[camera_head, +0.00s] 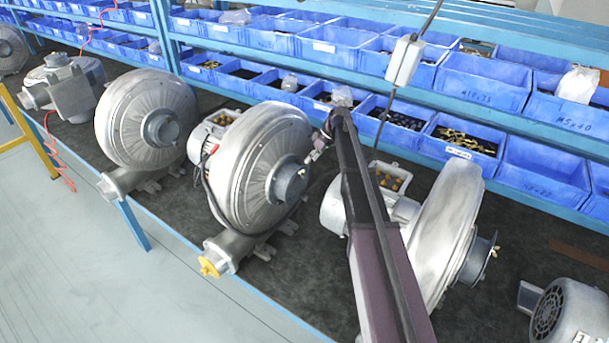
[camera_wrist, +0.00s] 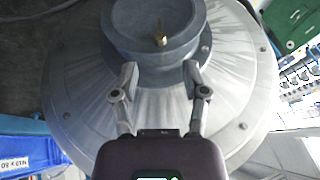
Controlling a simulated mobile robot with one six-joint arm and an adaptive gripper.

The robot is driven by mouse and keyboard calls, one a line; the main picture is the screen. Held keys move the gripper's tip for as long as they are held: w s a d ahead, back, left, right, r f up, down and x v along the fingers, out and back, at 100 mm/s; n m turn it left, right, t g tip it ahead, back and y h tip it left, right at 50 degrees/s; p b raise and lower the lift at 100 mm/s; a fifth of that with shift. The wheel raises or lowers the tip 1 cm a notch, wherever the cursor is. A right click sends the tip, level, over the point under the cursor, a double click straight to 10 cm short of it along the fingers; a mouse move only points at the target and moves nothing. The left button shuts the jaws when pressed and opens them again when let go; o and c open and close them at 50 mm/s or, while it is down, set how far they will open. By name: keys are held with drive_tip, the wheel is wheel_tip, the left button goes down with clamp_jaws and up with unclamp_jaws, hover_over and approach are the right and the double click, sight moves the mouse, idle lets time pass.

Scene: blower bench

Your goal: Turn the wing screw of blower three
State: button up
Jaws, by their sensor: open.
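My gripper (camera_wrist: 161,74) is open and empty in the wrist view, its two fingers spread either side of the lower rim of a grey round inlet collar (camera_wrist: 150,65). A small brass screw (camera_wrist: 160,38) stands on the collar, beyond the fingertips and roughly between them; the fingers do not hold it. In the head view my gripper (camera_head: 318,150) is at the front of the middle silver blower (camera_head: 255,165), by its inlet collar (camera_head: 290,183). The screw on this blower cannot be made out there. No number shows on the blowers, so I cannot tell which is three.
Another blower (camera_head: 440,240) stands close right of my arm, with a brass wing screw (camera_head: 495,251) on its inlet. A further blower (camera_head: 145,118) stands to the left. Blue bins (camera_head: 485,85) fill the shelves behind. A control box (camera_head: 405,60) hangs on a cable.

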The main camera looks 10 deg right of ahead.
sight(302, 173)
drive_tip(key=shift+b+x, duration=2.35)
drive_tip(key=shift+x, duration=0.6)
clamp_jaws()
